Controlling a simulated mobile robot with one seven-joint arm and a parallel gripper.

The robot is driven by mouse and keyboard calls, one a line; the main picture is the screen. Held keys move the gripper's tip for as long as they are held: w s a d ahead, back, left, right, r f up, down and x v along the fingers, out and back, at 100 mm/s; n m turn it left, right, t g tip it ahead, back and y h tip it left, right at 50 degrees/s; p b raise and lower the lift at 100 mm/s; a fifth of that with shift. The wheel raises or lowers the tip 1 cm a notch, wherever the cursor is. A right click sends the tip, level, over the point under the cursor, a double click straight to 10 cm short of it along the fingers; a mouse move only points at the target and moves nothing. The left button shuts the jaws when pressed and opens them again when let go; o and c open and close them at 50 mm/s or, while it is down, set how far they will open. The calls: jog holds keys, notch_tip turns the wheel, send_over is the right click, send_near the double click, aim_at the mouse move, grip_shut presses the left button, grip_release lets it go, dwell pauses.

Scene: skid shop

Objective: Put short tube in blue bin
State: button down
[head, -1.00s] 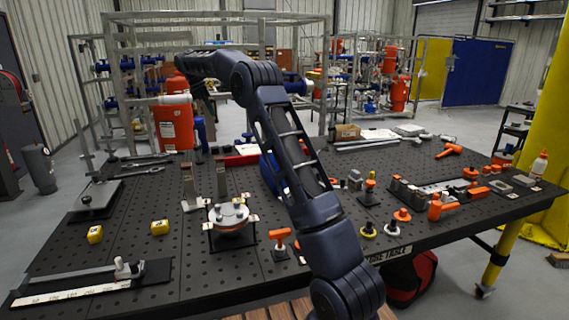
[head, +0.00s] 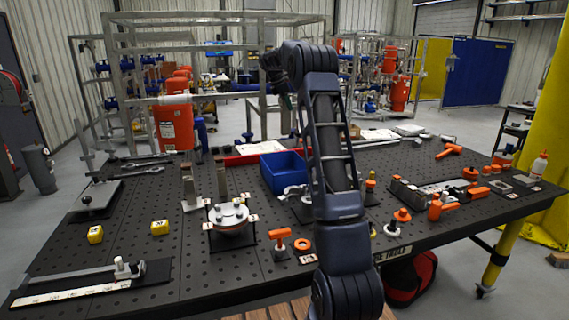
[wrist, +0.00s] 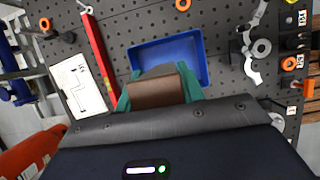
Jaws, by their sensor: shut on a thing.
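The short tube (wrist: 153,92) looks brown-grey in the wrist view. My gripper (wrist: 157,88) is shut on it, with a teal finger on each side. The blue bin (wrist: 165,53) lies beyond the tube in that view, and the tube covers part of its near side. I see no object in the visible part of the bin. In the head view the blue bin (head: 283,178) stands on the dark perforated table, left of my arm. My gripper (head: 286,98) is raised well above the table there; the tube cannot be made out in that view.
A red bar (head: 248,158) lies beside the bin, with a white labelled sheet (wrist: 79,90) nearby. A grey hook-shaped part (wrist: 252,50) lies right of the bin. A round flanged fixture (head: 230,218) and two upright metal pieces (head: 221,182) stand on the table to the left.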

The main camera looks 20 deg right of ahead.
notch_tip(320, 180, down, 25)
jog(key=shift+a, duration=0.2)
dwell(0.7)
jog(key=c, duration=0.9)
grip_release()
